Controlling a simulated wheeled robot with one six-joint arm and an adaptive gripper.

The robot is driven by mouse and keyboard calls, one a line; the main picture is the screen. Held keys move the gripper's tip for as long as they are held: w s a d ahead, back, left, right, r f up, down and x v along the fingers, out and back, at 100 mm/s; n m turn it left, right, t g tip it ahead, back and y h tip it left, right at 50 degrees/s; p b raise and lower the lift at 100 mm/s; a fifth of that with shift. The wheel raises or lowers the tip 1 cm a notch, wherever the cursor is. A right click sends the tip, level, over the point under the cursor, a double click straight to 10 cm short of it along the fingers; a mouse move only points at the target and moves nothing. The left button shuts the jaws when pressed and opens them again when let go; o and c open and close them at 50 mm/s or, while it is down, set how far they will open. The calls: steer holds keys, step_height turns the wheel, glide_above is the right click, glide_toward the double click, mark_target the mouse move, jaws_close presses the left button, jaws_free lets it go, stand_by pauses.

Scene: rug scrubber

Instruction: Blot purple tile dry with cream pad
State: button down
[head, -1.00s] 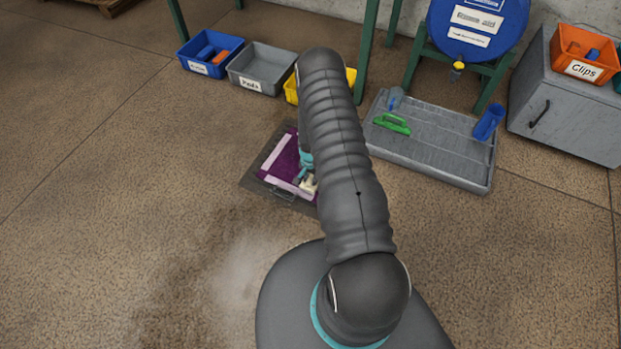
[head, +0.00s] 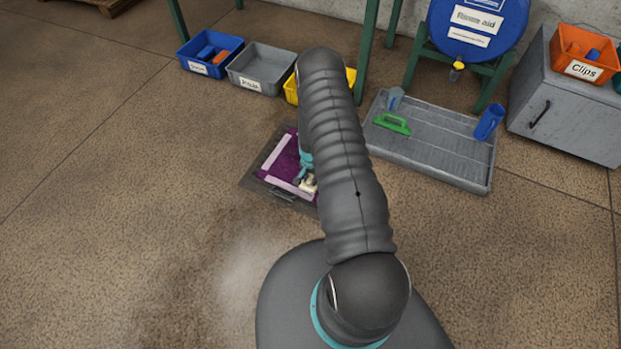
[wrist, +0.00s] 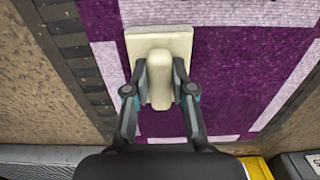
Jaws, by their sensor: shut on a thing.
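The purple tile (head: 289,160) lies on a dark board on the floor, partly hidden by my arm in the head view. It has a pale band along its edges and fills much of the wrist view (wrist: 240,80). The cream pad (wrist: 175,42) has a flat base and a raised grip. It is over the tile's purple part and overlaps a pale band; I cannot tell whether it touches the tile. My gripper (wrist: 161,80) is shut on the pad's grip, one finger on each side. In the head view the pad (head: 308,184) shows small beside my arm.
A grey tray (head: 440,150) with a green-handled tool (head: 392,123) and a blue cup (head: 489,122) lies right of the tile. Blue (head: 208,52), grey (head: 262,68) and yellow (head: 291,90) bins stand behind it. The floor at left is clear.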

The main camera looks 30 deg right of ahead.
steer(key=shift+r+p, duration=0.95)
steer(key=shift+r, duration=1.25)
steer(key=shift+r, duration=0.1)
